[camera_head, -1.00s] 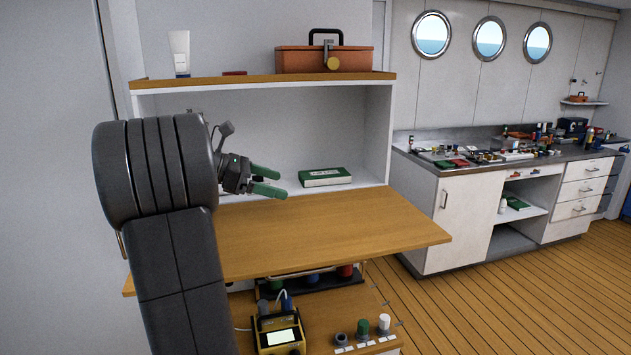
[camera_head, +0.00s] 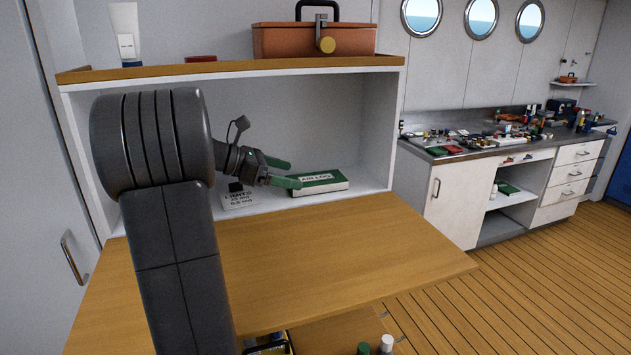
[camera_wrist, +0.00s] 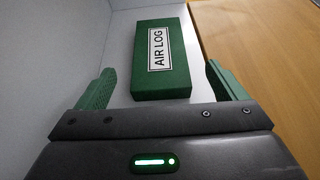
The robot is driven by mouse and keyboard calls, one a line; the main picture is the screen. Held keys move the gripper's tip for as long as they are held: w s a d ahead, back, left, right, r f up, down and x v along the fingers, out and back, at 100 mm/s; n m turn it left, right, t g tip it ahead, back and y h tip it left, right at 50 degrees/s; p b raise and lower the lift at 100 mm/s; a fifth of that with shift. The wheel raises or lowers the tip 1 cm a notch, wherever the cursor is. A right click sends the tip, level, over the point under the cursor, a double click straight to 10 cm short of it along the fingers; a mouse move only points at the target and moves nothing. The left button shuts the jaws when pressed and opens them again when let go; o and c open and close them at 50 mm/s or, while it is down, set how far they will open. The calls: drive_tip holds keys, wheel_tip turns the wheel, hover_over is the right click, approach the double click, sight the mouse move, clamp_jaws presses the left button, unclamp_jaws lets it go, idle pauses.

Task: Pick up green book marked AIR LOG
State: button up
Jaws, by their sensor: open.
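The green book marked AIR LOG (camera_head: 318,184) lies flat in the white cubby above the wooden worktop. My gripper (camera_head: 289,173) is just left of the book, with its green fingers pointing toward it. In the wrist view the book (camera_wrist: 176,75) lies ahead, its white label facing up. My gripper (camera_wrist: 168,88) is open there, one finger on each side. The near end of the book is close to the line between the fingertips.
The wooden worktop (camera_head: 350,260) juts out in front of the cubby and is clear. An orange toolbox (camera_head: 315,40) sits on the shelf (camera_head: 130,72) above. The cubby's right wall (camera_head: 378,130) is right of the book.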

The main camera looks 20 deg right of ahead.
sight(308, 179)
drive_tip(key=shift+s+d+f, duration=0.1)
drive_tip(key=shift+d+f, duration=0.05)
drive_tip(key=shift+d, duration=0.4)
drive_tip(key=p+x, duration=0.1)
drive_tip(key=x, duration=0.3)
drive_tip(key=shift+d+f+p, duration=0.2)
drive_tip(key=shift+p, duration=0.1)
drive_tip(key=shift+c, duration=0.2)
drive_tip(key=c, duration=1.3)
drive_tip(key=shift+o, duration=0.2)
drive_tip(key=shift+r, duration=0.15)
